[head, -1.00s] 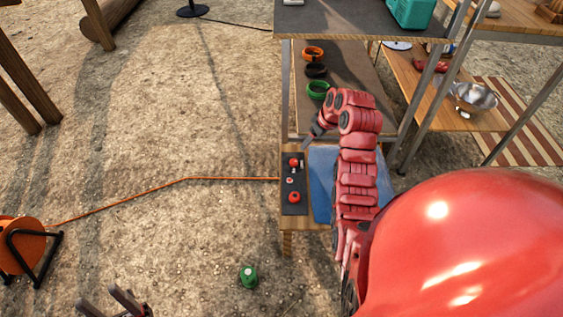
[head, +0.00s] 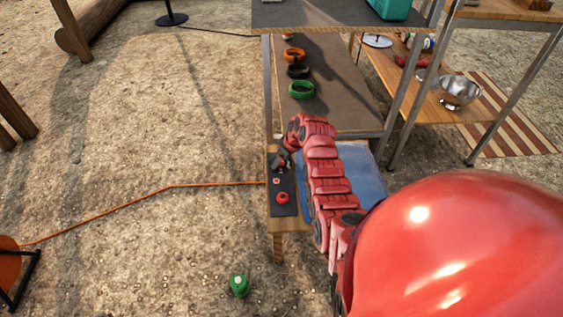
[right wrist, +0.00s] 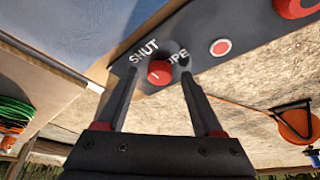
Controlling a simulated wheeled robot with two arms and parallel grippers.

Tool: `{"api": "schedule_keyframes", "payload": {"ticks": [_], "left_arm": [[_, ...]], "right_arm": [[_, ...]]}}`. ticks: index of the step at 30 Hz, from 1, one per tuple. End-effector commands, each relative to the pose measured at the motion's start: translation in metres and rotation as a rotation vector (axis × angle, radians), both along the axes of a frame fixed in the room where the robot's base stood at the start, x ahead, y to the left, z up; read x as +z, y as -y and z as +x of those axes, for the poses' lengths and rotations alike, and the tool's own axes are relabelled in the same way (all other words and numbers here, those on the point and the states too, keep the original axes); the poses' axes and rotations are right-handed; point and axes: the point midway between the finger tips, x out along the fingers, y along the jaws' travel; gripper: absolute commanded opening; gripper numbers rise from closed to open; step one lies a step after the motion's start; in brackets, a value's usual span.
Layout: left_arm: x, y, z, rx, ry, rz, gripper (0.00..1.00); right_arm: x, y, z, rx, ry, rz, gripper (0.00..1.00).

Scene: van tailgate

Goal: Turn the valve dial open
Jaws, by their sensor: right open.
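The valve dial (right wrist: 160,73) is a red knob with a small pale mark on a dark panel (right wrist: 240,38). The panel has white lettering, "SHUT" on the dial's left and a partly hidden "OPE" on its right, in the right wrist view. My right gripper (right wrist: 158,82) is open, with its two dark fingers on either side of the dial. I cannot tell whether they touch it. My left gripper is not in view.
A red button (head: 282,198) and a small red-and-white button (head: 276,181) sit on the same panel. A blue sheet (head: 362,180) lies beside it. A shelf above holds a green ring (head: 302,90) and others. An orange cable (head: 140,195) runs left over the ground.

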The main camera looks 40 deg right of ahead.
Motion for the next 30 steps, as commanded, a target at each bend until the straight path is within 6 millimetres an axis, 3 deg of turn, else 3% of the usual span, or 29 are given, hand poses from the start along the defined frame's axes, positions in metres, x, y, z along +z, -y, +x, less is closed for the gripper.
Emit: {"api": "schedule_keyframes", "payload": {"ticks": [10, 22, 30], "left_arm": [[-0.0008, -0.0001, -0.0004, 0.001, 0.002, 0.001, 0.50], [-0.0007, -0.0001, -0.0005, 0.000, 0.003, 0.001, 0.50], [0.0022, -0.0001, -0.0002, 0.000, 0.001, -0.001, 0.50]], "right_arm": [[-0.0028, -0.0002, 0.0015, 0.001, 0.001, -0.001, 0.69], [-0.0027, -0.0002, 0.0016, 0.000, 0.001, -0.001, 0.00], [-0.0014, -0.0004, 0.0016, -0.009, 0.001, -0.001, 0.00]]}}
